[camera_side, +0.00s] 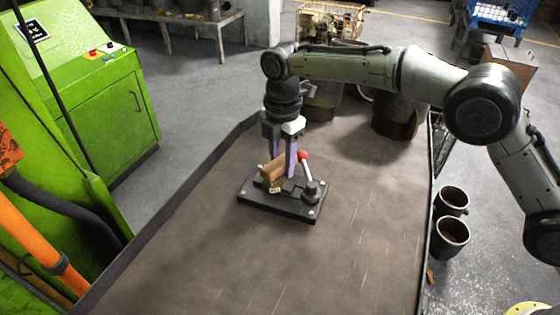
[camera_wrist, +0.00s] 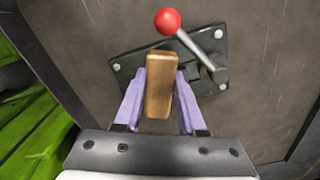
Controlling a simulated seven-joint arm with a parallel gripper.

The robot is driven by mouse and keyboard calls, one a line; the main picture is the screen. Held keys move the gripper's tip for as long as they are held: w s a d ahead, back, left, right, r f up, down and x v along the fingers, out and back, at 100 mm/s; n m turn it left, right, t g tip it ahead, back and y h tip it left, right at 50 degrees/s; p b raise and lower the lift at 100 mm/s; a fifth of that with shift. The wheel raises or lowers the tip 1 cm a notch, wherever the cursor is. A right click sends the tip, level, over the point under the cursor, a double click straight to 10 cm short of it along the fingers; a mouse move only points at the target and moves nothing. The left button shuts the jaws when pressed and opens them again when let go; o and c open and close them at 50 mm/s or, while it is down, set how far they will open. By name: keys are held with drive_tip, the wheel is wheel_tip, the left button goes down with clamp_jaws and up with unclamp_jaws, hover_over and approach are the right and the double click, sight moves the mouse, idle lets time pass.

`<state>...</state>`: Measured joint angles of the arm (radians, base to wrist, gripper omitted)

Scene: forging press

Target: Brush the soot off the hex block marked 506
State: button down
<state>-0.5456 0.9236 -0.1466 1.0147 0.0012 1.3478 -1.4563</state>
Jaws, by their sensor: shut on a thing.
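My gripper (camera_side: 281,170) points down over the black clamp fixture (camera_side: 252,197) and is shut on a wooden brush (camera_side: 271,168). In the wrist view the brush's wooden back (camera_wrist: 159,85) sits between the two purple fingers. A small tan patch shows just below the brush at the fixture; I cannot tell whether it is bristles or part of a block. The hex block and its 506 mark cannot be made out, hidden by the brush and fingers. The fixture's lever with a red ball (camera_side: 303,155) stands up beside the fingers; the red ball (camera_wrist: 168,21) also shows in the wrist view.
The fixture is on a brown metal table (camera_side: 330,250) with wide bare room in front and to the right. Dark cylindrical pots (camera_side: 398,115) stand at the table's back. A green machine (camera_side: 100,90) is at the left. Two buckets (camera_side: 452,236) stand on the floor at right.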

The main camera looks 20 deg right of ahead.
sight(270, 169)
drive_tip(key=shift+f, duration=0.1)
drive_tip(key=shift+s+a, duration=0.4)
drive_tip(key=shift+a, duration=0.45)
drive_tip(key=shift+s+a, duration=0.4)
drive_tip(key=shift+a, duration=0.4)
drive_tip(key=shift+w+d, duration=0.1)
drive_tip(key=shift+d, duration=0.05)
drive_tip(key=shift+w+d, duration=0.35)
drive_tip(key=shift+d, duration=0.4)
drive_tip(key=shift+w+d, duration=0.35)
drive_tip(key=shift+d, duration=0.4)
drive_tip(key=shift+a, duration=0.15)
drive_tip(key=shift+s+a, duration=0.4)
drive_tip(key=shift+a, duration=0.35)
drive_tip(key=shift+s+a, duration=0.4)
drive_tip(key=shift+a, duration=0.35)
